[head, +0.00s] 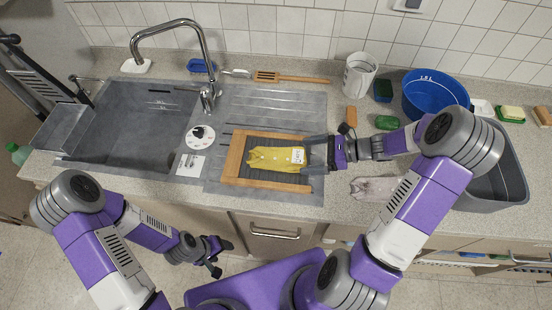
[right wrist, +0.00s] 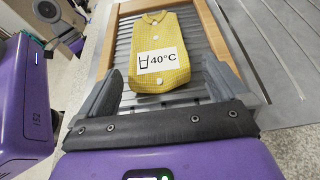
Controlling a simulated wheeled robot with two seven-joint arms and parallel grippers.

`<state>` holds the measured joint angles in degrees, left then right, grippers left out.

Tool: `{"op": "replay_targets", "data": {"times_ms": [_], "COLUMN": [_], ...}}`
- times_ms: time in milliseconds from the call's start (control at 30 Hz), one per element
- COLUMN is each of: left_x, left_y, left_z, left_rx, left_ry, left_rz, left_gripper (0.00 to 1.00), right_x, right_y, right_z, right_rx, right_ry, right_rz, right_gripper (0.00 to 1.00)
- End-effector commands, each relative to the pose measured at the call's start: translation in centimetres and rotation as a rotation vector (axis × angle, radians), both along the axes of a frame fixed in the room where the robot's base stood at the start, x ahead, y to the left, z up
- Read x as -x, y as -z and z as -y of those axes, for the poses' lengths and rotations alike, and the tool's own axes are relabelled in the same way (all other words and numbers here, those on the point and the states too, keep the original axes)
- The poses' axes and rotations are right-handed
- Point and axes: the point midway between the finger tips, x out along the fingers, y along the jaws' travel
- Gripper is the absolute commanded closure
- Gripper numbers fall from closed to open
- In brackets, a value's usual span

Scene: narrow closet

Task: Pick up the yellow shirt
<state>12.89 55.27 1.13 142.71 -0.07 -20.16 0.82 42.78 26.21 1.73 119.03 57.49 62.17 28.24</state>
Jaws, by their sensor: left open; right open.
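The yellow shirt (head: 270,159) is small and lies flat on a ribbed washboard with a wooden frame (head: 232,158). In the right wrist view the shirt (right wrist: 165,30) has buttons and a white label reading 40°C. My right gripper (head: 308,154) is open at the right end of the washboard. In its wrist view the two grey fingers (right wrist: 162,82) stand apart on either side of the shirt's near end; I cannot tell whether they touch it. My left gripper (head: 218,257) is open and empty, low in front of the counter, away from the shirt.
A sink (head: 140,125) with a tap (head: 205,60) is left of the washboard. A blue tub (head: 435,92) and grey basin (head: 505,180) stand right. A pale cloth (head: 373,189) lies near the front edge. A white cup (head: 359,75) and wooden spatula (head: 290,78) are behind.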

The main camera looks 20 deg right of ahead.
Motion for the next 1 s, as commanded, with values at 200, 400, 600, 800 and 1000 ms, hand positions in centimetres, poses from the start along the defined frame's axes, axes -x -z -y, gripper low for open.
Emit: {"op": "replay_targets", "data": {"times_ms": [200, 400, 600, 800, 1000], "left_x": [0.0, 0.0, 0.0, 0.0, 0.0], "left_y": [0.4, 0.9, 0.9, 0.9, 0.9], "left_z": [0.0, 0.0, 0.0, 0.0, 0.0], "left_rx": [0.0, 0.0, 0.0, 0.0, 0.0], "left_ry": [0.0, 0.0, 0.0, 0.0, 0.0], "left_rz": [0.001, 0.001, 0.001, 0.001, 0.001], "left_gripper": [0.37, 0.37, 0.37, 0.37, 0.37], "right_x": [-0.9, -2.0, -2.3, -2.2, -2.2], "right_y": [0.9, 1.9, 2.1, 2.1, 2.2], "right_z": [-2.5, -5.0, -5.5, -5.5, -5.4], "right_rx": [-0.003, -0.004, 0.0, 0.002, 0.003], "right_ry": [-0.003, -0.003, 0.0, 0.0, 0.001], "right_rz": [-0.002, -0.003, -0.002, -0.003, -0.003], "right_gripper": [0.0, 0.0, 0.0, 0.12, 0.42]}}
